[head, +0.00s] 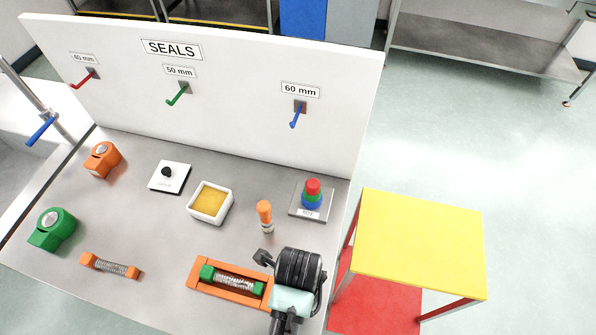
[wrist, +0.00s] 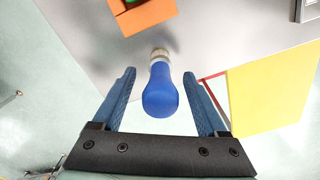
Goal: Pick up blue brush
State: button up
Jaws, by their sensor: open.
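The blue brush (wrist: 162,92) shows in the wrist view with its rounded blue handle toward the camera and its pale bristle end (wrist: 159,54) farther off, at the grey bench's edge. It appears to stand on its bristles, but I cannot tell for sure. My gripper (wrist: 159,74) is open, with one blue finger on each side of the handle and a visible gap on both sides. In the head view the blue brush is not visible; my dark wrist (head: 298,268) is over the bench's front right corner and may hide it.
An orange-handled brush (head: 265,215) stands behind my wrist. An orange tray (head: 205,290) with a green-ended spring lies to the left. A plate with stacked coloured rings (head: 312,195) is farther back. A yellow-topped table (head: 420,245) stands to the right, beyond the bench edge.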

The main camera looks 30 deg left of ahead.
jog(key=shift+f, duration=1.45)
grip_shut()
